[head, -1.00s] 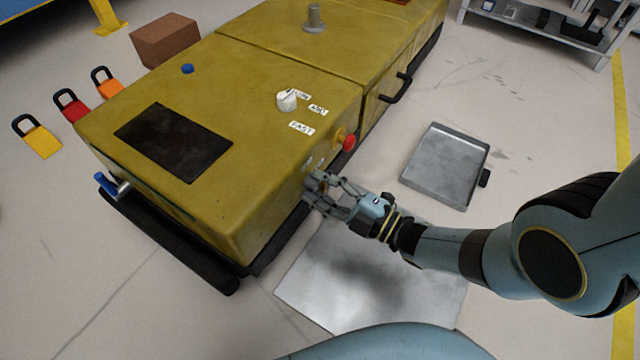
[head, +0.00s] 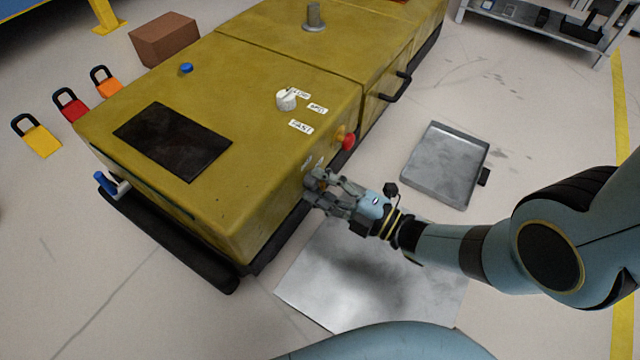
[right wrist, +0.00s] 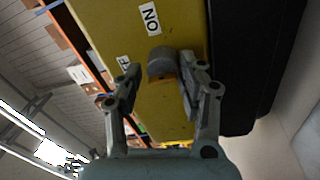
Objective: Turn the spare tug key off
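The spare tug (head: 260,110) is a yellow vehicle across the middle of the head view. In the right wrist view its side panel (right wrist: 165,115) carries a grey key knob (right wrist: 160,62). An "ON" label (right wrist: 150,18) is above the knob, and a partly hidden label ending in "F" (right wrist: 123,65) is to its left. My right gripper (head: 315,188) is at this side panel. In the right wrist view its fingers (right wrist: 161,72) are apart, on either side of the knob. The right finger is close to it; contact is unclear. My left gripper is not in view.
A red button (head: 348,141) sticks out of the tug's side just beyond my right gripper. A white selector knob (head: 286,99) is on top. A grey tray (head: 446,165) and a metal plate (head: 345,285) lie on the floor. Padlocks (head: 70,106) lie at the left.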

